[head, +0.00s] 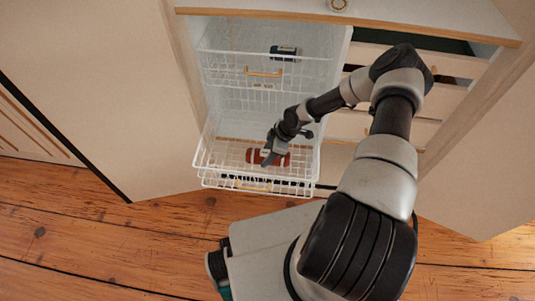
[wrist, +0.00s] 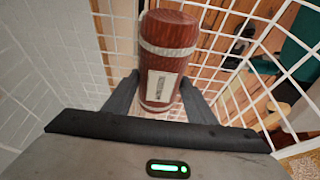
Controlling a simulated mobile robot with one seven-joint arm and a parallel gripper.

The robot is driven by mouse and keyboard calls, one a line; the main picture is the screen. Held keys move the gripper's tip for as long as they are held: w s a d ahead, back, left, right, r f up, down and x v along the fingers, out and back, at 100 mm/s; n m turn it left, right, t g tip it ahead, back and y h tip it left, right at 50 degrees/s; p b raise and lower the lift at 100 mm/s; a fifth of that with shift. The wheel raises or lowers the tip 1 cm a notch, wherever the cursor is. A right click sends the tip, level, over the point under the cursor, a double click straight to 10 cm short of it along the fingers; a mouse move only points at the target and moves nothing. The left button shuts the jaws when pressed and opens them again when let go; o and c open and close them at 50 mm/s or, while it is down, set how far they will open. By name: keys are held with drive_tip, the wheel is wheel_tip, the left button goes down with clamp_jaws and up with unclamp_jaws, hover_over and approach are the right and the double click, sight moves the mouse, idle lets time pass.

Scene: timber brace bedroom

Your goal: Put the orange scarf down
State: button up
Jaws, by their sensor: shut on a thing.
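The orange scarf (head: 283,160) looks like a reddish-brown roll with pale bands, inside the lower pulled-out white wire basket (head: 208,168). In the wrist view the scarf (wrist: 168,35) stretches away from me, with a pale label on its near part. My gripper (head: 266,160) reaches down into the basket and is shut on the scarf. Its two dark fingers (wrist: 160,92) lie on either side of the roll near its labelled end. I cannot tell whether the scarf touches the basket floor.
An upper wire basket (head: 225,68) holds a small dark box (head: 284,52). Pale drawers (head: 345,125) stand to the right of the baskets. A tall pale panel (head: 110,90) stands on the left.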

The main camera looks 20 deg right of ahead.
drive_tip(key=shift+f, duration=0.15)
drive_tip(key=o, duration=1.1)
drive_tip(key=shift+o, duration=0.2)
drive_tip(key=shift+r, duration=0.25)
drive_tip(key=p+v, duration=0.2)
drive_tip(key=v, duration=1)
drive_tip(key=shift+p, duration=0.35)
drive_tip(key=shift+f, duration=0.1)
